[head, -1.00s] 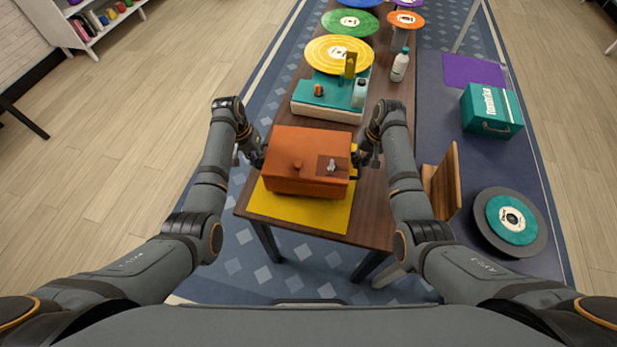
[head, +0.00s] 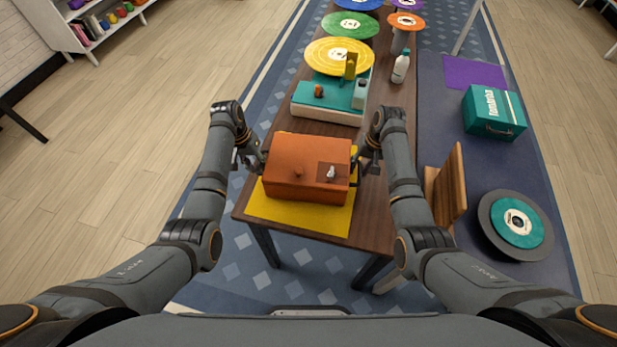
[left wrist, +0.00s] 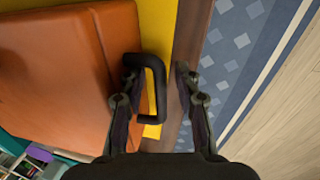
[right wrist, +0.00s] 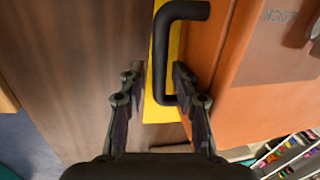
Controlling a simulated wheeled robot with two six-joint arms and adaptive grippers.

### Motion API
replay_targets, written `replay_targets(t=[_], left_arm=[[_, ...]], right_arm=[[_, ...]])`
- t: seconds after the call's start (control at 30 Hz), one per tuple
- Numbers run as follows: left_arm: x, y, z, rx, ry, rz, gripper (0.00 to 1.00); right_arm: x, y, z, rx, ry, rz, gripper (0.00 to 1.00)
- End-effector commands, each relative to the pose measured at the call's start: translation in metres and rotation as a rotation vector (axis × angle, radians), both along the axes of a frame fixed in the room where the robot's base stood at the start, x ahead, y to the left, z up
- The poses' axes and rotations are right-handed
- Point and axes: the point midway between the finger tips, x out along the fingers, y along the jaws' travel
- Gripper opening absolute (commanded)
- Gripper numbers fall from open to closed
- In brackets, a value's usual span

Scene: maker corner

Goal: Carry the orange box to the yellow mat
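The orange box (head: 300,185) sits on the yellow mat (head: 300,217) at the near end of the table, level, with mat showing in front and at its sides. It has a dark handle at each end. My left gripper (head: 258,160) is open at the box's left end; in the left wrist view its fingers (left wrist: 156,75) stand apart, with the black handle (left wrist: 160,95) between them, close to one finger. My right gripper (head: 364,160) is open at the right end; in the right wrist view its fingers (right wrist: 155,78) stand either side of the other handle (right wrist: 160,55).
Behind the box on the table (head: 375,205) are a teal-topped device (head: 325,95), a yellow disc (head: 338,55) and a white bottle (head: 401,67). An upright wooden board (head: 447,190) is near my right arm. A teal case (head: 493,112) lies further right.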

Motion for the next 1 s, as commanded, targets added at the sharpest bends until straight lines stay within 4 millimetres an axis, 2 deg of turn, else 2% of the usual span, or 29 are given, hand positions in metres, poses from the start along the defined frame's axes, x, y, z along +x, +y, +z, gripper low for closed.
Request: replay_targets(t=[0.3, 0.47, 0.67, 0.77, 1.0], left_arm=[[0.002, 0.01, 0.054, 0.003, -0.002, 0.0, 0.34], [0.002, 0.013, 0.068, 0.003, 0.0, 0.0, 0.34], [0.002, 0.013, 0.07, 0.003, 0.001, 0.0, 0.34], [0.002, 0.013, 0.07, 0.003, 0.001, 0.0, 0.34], [0.002, 0.013, 0.07, 0.003, 0.001, 0.0, 0.34]], right_arm=[[-0.001, 0.002, -0.001, 0.003, 0.001, 0.001, 0.34], [-0.001, 0.002, -0.001, 0.003, 0.001, 0.001, 0.34], [0.0, 0.001, 0.001, 0.003, 0.001, 0.001, 0.34], [0.0, -0.001, 0.012, 0.003, -0.002, 0.001, 0.34], [0.0, -0.012, 0.068, 0.002, -0.005, 0.001, 0.34]])
